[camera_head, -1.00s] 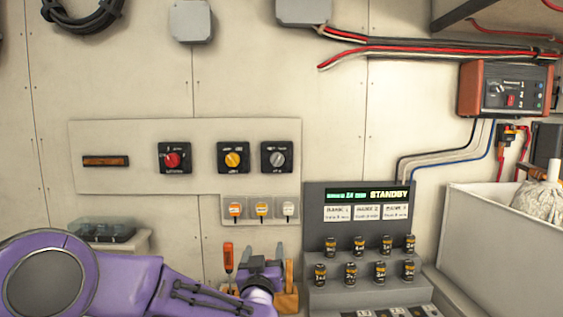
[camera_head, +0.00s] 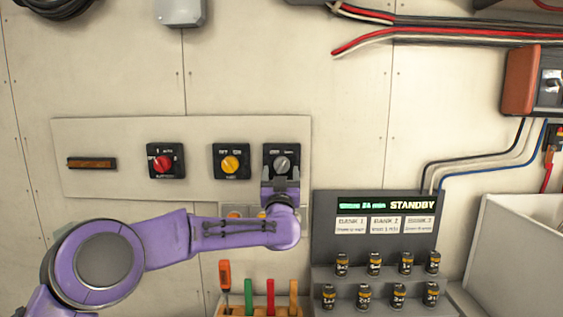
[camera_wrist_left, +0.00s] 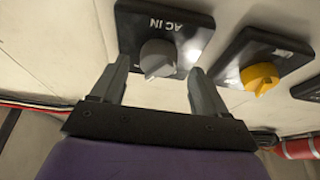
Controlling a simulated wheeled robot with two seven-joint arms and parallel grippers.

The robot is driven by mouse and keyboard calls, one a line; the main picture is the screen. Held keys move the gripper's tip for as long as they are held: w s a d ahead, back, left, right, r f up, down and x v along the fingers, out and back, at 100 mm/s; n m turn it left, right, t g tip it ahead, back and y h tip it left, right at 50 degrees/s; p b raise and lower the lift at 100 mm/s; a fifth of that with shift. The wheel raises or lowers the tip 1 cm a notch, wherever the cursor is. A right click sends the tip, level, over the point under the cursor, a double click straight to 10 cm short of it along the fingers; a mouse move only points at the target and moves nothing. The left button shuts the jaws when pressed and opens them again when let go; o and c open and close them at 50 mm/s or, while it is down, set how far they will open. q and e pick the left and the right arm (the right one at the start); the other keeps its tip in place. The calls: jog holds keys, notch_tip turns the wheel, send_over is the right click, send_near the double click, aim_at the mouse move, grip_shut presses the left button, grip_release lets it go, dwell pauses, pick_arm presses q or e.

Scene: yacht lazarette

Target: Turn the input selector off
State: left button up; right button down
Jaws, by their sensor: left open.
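The grey rotary knob (camera_head: 281,164) sits on a black square plate at the right end of the wall panel. In the left wrist view the grey knob (camera_wrist_left: 158,58) has a label beside it that reads "AC IN". My left gripper (camera_head: 281,182) is at this plate from below and hides its lower part. In the left wrist view the open fingers of my left gripper (camera_wrist_left: 157,70) stand on either side of the knob, with a gap showing at each side. How deep the fingers reach is hard to tell. My right gripper is not in view.
A yellow knob (camera_head: 230,164) and a red knob (camera_head: 163,164) are on the same panel (camera_head: 100,135), left of the grey one. Small switches below are partly hidden by my left arm. A grey STANDBY console (camera_head: 325,225) and a screwdriver rack (camera_head: 258,311) stand below.

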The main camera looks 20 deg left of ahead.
pick_arm(q)
jog(key=shift+w+a, duration=0.2)
jog(key=shift+w, duration=0.95)
jog(key=shift+s+r, duration=0.35)
jog(key=shift+s, duration=0.05)
jog(key=shift+w+f, duration=0.15)
jog(key=shift+w, duration=0.05)
jog(key=c, duration=1)
jog(key=shift+c, duration=0.2)
